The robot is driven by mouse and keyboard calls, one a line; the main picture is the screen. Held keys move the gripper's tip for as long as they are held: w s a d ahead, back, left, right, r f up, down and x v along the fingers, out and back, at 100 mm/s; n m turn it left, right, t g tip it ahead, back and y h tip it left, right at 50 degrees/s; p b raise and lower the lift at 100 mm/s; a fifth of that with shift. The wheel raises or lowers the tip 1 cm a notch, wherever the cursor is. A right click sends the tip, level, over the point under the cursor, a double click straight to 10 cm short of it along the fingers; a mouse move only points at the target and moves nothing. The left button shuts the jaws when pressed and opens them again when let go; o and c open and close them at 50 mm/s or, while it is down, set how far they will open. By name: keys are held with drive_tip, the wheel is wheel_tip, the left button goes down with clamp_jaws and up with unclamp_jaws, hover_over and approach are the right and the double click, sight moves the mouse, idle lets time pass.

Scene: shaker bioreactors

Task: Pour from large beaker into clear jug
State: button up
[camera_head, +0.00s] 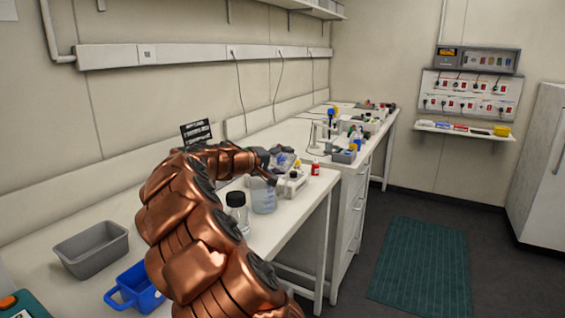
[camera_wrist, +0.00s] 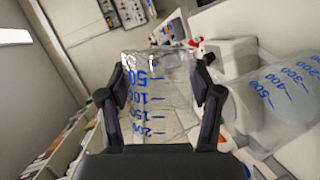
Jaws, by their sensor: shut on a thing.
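My gripper (camera_wrist: 160,92) is shut on a clear beaker with blue volume marks (camera_wrist: 155,95), one finger on each side of it. In the head view the beaker (camera_head: 283,158) is held above the bench, just above and beyond the clear jug (camera_head: 263,198). The beaker looks tilted; its exact angle and contents are hard to tell. The jug stands upright on the bench, looks bluish, and its top is partly hidden by my gripper (camera_head: 268,166). In the wrist view the jug (camera_wrist: 283,98) is at the right, beside the beaker.
A dark-capped bottle (camera_head: 237,210) stands left of the jug. A white container (camera_head: 294,184) and a red bottle (camera_head: 315,168) stand to its right. A grey tray (camera_head: 92,250) and blue basket (camera_head: 137,286) are at the near left.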

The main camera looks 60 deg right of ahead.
drive_tip(key=shift+r, duration=0.1)
drive_tip(key=shift+s+r+m+t+b, duration=0.15)
drive_tip(key=shift+r+m+t+b, duration=0.4)
drive_tip(key=shift+r, duration=1.05)
drive_tip(key=shift+m, duration=0.25)
drive_tip(key=shift+f+m+y+b, duration=0.25)
drive_tip(key=shift+m+y+b, duration=0.15)
drive_tip(key=shift+b, duration=0.7)
drive_tip(key=shift+s+f+m+t+b, duration=0.15)
drive_tip(key=shift+m+t+b, duration=0.8)
drive_tip(key=shift+b, duration=1.3)
drive_tip(key=shift+f, duration=0.15)
drive_tip(key=f+b, duration=0.1)
drive_tip(key=b, duration=0.1)
drive_tip(key=s+f+m+b, duration=0.1)
drive_tip(key=s+f+b, duration=0.1)
drive_tip(key=b, duration=0.1)
drive_tip(key=shift+b, duration=0.35)
drive_tip(key=shift+m+t, duration=0.25)
drive_tip(key=shift+t, duration=0.05)
drive_tip(key=shift+f+b, duration=0.2)
drive_tip(key=shift+b, duration=0.25)
